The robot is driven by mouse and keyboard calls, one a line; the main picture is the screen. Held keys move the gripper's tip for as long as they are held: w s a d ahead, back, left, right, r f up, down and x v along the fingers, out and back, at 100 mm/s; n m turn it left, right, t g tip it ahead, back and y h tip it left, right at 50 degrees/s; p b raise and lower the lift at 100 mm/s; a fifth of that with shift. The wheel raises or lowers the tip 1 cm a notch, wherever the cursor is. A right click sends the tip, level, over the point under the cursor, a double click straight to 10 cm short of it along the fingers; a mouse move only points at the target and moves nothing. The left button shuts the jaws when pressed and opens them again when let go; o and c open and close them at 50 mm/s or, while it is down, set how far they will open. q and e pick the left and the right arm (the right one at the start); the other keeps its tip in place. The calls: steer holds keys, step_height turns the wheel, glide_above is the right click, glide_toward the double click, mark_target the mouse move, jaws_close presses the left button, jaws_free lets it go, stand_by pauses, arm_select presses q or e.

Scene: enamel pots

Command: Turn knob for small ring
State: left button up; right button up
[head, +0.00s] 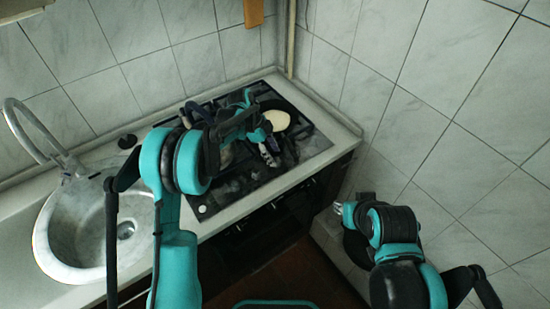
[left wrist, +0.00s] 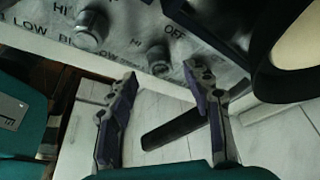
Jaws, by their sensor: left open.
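In the left wrist view, two round grey control knobs show on the stove's marbled panel. One knob (left wrist: 92,28) is at upper left; the other knob (left wrist: 158,58) lies just beyond the gap between my left fingertips. Printed HI, LOW and OFF marks surround them. I cannot tell which knob serves the small ring. My left gripper (left wrist: 162,82) is open and empty, its fingers spread on either side of the nearer knob, without clear contact. In the head view, my left gripper (head: 267,152) is over the right part of the stove (head: 312,143), and my arm hides much of the panel.
A cream-bottomed dark pan (head: 278,120) stands on the stove beside my left gripper; it also fills the upper right of the left wrist view (left wrist: 297,58). A sink (head: 90,235) with a faucet is at left. My right gripper (head: 338,208) is near the tiled wall.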

arm_select(q)
steer(key=shift+x, duration=0.8)
steer(key=shift+d+f, duration=0.2)
steer(key=shift+f, duration=0.3)
